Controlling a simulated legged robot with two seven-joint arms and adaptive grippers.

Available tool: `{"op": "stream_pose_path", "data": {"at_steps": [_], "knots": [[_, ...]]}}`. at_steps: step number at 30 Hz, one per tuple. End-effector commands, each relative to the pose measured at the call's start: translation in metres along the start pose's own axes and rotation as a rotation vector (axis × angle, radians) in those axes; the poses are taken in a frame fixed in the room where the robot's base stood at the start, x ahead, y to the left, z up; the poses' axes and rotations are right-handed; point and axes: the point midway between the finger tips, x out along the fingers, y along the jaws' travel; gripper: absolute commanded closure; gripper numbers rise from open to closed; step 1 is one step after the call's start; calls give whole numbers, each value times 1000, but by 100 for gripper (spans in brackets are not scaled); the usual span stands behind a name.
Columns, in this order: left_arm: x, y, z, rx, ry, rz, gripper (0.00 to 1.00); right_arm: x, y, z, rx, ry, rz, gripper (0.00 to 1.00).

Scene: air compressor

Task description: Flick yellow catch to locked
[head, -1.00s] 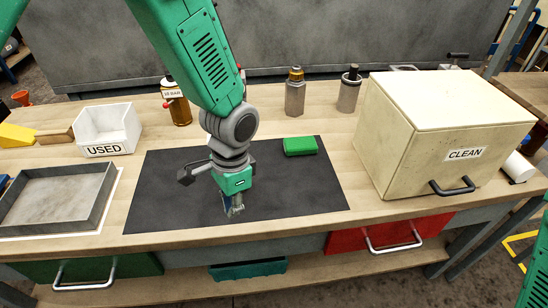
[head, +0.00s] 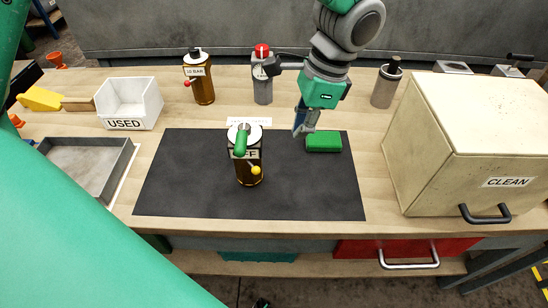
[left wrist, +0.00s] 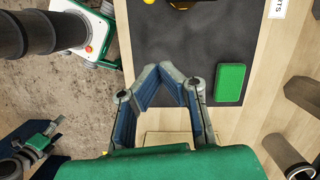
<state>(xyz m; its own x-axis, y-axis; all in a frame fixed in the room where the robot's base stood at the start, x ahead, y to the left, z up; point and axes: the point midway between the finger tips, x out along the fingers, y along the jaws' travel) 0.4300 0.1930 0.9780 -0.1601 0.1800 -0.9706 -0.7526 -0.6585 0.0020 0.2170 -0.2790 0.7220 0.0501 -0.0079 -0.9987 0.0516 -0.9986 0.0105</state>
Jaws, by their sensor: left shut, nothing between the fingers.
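The yellow catch (head: 255,170) is a small ball-ended lever low on the front right of a brown bottle-like unit (head: 248,155). The unit stands upright on the dark mat (head: 190,180). It has a round grey top, a green handle (head: 240,140) and a partly covered label ending in "FF". My left gripper (head: 303,125) points down to the right of the unit, apart from it, near the green block (head: 323,142). Its blue fingers are shut and empty. In the left wrist view the fingertips (left wrist: 166,72) meet, and the green block (left wrist: 229,83) lies right of them. My right gripper is out of view.
A brown bottle (head: 204,85), a red-capped grey cylinder (head: 263,85) and another cylinder (head: 386,85) stand behind the mat. The white USED bin (head: 145,105) and grey tray (head: 120,180) are at left, the cream CLEAN box (head: 440,150) at right. The mat's front is clear.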

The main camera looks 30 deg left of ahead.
Motion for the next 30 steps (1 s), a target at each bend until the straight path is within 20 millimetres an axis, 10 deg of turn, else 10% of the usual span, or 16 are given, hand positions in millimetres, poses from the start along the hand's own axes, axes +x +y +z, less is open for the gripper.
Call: {"op": "stream_pose_path", "data": {"at_steps": [8, 22, 30], "knots": [[12, -1, -1, 0, -3, 2, 100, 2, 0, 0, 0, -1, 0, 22], [107, 0, 0, 0, -4, 3, 100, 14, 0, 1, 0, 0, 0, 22], [109, -1, 34, -1, 0, -1, 100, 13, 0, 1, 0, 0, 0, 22]]}}
